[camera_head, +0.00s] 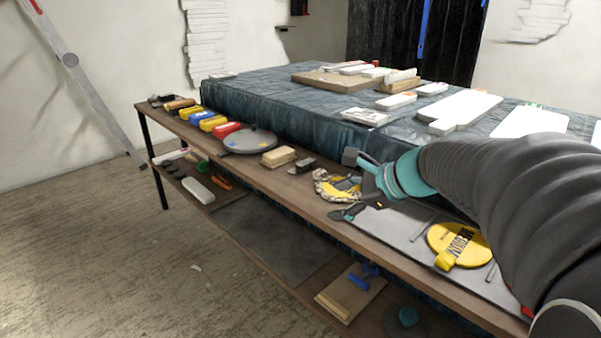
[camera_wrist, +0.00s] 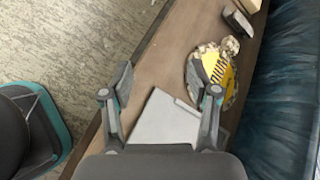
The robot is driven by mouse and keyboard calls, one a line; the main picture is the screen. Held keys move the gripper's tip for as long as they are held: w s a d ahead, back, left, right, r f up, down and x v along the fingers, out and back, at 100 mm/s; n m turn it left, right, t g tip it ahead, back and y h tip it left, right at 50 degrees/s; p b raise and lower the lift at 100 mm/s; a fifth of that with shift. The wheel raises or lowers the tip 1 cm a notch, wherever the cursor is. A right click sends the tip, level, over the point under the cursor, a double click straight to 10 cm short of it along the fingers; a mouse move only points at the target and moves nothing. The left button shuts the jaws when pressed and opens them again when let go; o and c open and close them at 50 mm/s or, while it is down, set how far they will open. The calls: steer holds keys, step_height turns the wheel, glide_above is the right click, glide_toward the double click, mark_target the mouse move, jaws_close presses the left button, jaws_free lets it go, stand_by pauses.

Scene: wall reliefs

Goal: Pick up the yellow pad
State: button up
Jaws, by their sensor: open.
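A round yellow pad with dark lettering and a small yellow tab (camera_head: 458,244) lies on a grey sheet on the shelf, to the right of my gripper. A second yellow piece with dark lettering (camera_head: 346,185) sits in a knobbly beige rim, partly behind my gripper. My gripper (camera_head: 350,185) is open above the wooden shelf. In the wrist view its fingers (camera_wrist: 160,80) are spread wide with nothing between them. The round pad does not show in the wrist view.
The wooden shelf (camera_head: 300,187) holds a grey round lid (camera_head: 250,141), coloured blocks (camera_head: 213,123) and a beige block (camera_head: 278,157). A blue-covered table (camera_head: 300,110) with white reliefs stands behind. A lower shelf holds more tools. The grey sheet (camera_wrist: 165,121) shows below the fingers.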

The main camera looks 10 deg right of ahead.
steer(key=w+d+m+t, duration=0.1)
steer(key=w+d+m, duration=0.1)
steer(key=w+m, duration=0.1)
steer(key=w+d+m+t, duration=0.1)
steer(key=w+d+m, duration=0.1)
steer(key=d, duration=0.1)
steer(key=w+d+r+m+t, duration=0.1)
steer(key=w+d+m, duration=0.2)
steer(key=shift+w+d+r+m+y, duration=0.1)
steer(key=shift+w+d+m+y, duration=0.1)
steer(key=shift+w+m+y, duration=0.15)
steer(key=b, duration=0.1)
glide_toward(323, 173)
steer(key=x, duration=0.4)
steer(key=shift+w+r, duration=0.1)
steer(key=shift+w, duration=0.1)
steer(key=shift+w+a+f, duration=0.3)
steer(key=shift+f, duration=0.05)
steer(key=x, duration=0.4)
steer(key=shift+a+f+b, duration=0.1)
steer(key=shift+a+b, duration=0.05)
steer(key=shift+b, duration=0.15)
steer(key=shift+t, duration=0.3)
steer(key=c, duration=1)
